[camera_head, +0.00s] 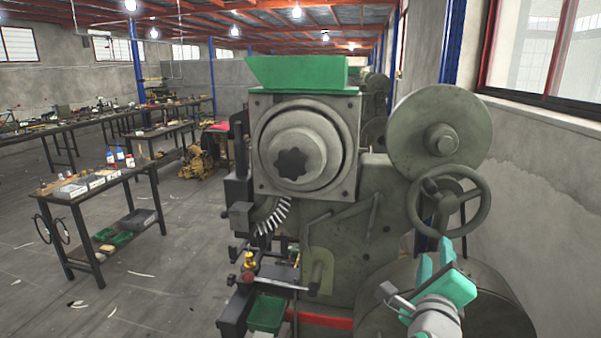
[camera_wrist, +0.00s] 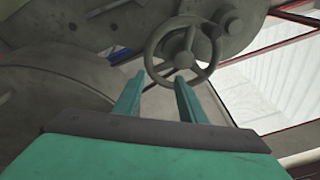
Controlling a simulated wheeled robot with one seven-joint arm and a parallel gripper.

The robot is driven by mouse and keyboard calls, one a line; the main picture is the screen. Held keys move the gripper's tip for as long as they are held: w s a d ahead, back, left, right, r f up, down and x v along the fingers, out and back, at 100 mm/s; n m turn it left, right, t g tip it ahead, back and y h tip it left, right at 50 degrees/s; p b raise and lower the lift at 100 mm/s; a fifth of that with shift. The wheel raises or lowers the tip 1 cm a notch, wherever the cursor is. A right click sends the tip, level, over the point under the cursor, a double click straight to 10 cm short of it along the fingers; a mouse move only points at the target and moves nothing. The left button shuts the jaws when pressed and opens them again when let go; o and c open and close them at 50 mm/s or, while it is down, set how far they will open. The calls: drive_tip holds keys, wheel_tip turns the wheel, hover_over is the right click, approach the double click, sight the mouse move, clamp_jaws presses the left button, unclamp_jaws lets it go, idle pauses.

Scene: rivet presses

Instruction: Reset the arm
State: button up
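My gripper (camera_head: 441,258) is at the lower right in the head view, in front of the rivet press, just below its spoked handwheel (camera_head: 449,202). In the wrist view its two teal fingers (camera_wrist: 158,95) stand apart with nothing between them. The handwheel (camera_wrist: 185,51) shows beyond the fingertips, apart from them as far as I can tell. The rivet press (camera_head: 335,220) is a large grey machine with a green hopper (camera_head: 297,72) on top and a round flywheel (camera_head: 435,135) at its upper right.
A grey wall with a window (camera_head: 545,50) stands close on the right. A large round grey part (camera_head: 490,300) lies low beside my gripper. A small green bin (camera_head: 267,313) sits at the press's base. A workbench (camera_head: 95,183) stands left, with open floor (camera_head: 165,270) between.

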drive_tip(key=s+a+f+n+y, duration=0.1)
drive_tip(key=s+a+f+n, duration=0.3)
drive_tip(key=f+n, duration=0.45)
drive_tip(key=s+a+f+n+y, duration=0.1)
drive_tip(key=s+a+f+n, duration=0.4)
drive_tip(key=f, duration=0.6)
drive_tip(key=s+a+f+n+y, duration=0.2)
drive_tip(key=s+a+f+n, duration=0.3)
drive_tip(key=f, duration=0.5)
drive_tip(key=s+a+f+n+y, duration=0.1)
drive_tip(key=s+a+f+n, duration=0.1)
drive_tip(key=s, duration=0.6)
drive_tip(key=s+a+f+n+y, duration=0.1)
drive_tip(key=s+a+f+n, duration=0.2)
drive_tip(key=s, duration=0.6)
drive_tip(key=s+a+f+n+y, duration=0.1)
drive_tip(key=s+a+f+n, duration=0.2)
drive_tip(key=s+a+n, duration=0.2)
drive_tip(key=s+a, duration=0.3)
drive_tip(key=s, duration=0.1)
drive_tip(key=shift+f+g+y, duration=0.2)
drive_tip(key=shift+g+y, duration=0.1)
drive_tip(key=shift+g, duration=0.1)
drive_tip(key=shift+s+a+n, duration=0.1)
drive_tip(key=shift+s+n, duration=0.1)
drive_tip(key=shift+n, duration=0.05)
